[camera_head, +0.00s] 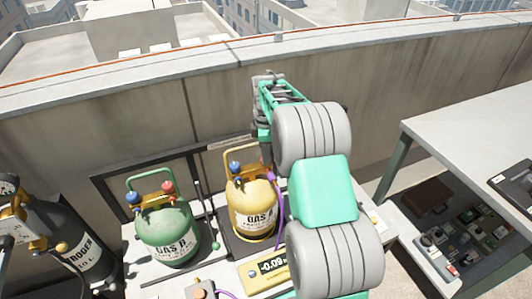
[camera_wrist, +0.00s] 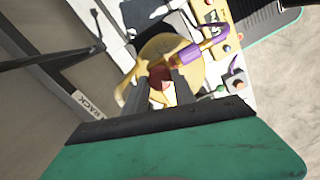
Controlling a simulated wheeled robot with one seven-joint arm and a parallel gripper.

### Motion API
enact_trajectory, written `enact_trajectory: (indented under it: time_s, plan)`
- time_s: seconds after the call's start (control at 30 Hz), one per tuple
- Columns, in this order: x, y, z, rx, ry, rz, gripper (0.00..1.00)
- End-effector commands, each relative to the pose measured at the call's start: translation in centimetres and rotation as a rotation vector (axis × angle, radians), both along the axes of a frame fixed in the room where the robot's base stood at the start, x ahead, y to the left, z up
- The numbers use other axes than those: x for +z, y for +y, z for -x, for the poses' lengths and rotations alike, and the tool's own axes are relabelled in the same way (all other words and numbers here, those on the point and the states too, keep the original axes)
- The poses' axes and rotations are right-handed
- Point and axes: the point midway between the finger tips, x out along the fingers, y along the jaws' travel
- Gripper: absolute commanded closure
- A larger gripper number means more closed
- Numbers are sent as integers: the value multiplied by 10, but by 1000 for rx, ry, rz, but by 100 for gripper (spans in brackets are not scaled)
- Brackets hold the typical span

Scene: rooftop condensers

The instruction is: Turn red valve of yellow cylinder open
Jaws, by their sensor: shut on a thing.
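The yellow cylinder (camera_head: 254,207) stands upright on a scale on the white bench, with a blue valve (camera_head: 235,166) at its upper left and a purple hose (camera_head: 279,195) at its right side. My gripper (camera_head: 266,160) reaches down from above at the right side of the cylinder's top. In the wrist view, the red valve (camera_wrist: 160,77) sits between the fingers of my gripper (camera_wrist: 163,88), which are shut on it. The yellow cylinder (camera_wrist: 190,50) lies behind it there. In the head view my arm and gripper hide the red valve.
A green cylinder (camera_head: 168,234) with a blue and a red valve stands to the left. A dark nitrogen cylinder (camera_head: 80,247) is at the far left. A concrete wall (camera_head: 210,110) runs behind the bench. A table (camera_head: 470,130) stands at the right, with items on its lower shelf.

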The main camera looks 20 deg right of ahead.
Motion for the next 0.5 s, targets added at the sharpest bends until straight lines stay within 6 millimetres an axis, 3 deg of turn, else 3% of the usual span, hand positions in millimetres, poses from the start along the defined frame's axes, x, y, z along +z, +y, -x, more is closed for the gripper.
enact_trajectory:
  time_s: [0.5]
  plan:
    - [0,0,0,432,-1,0,100]
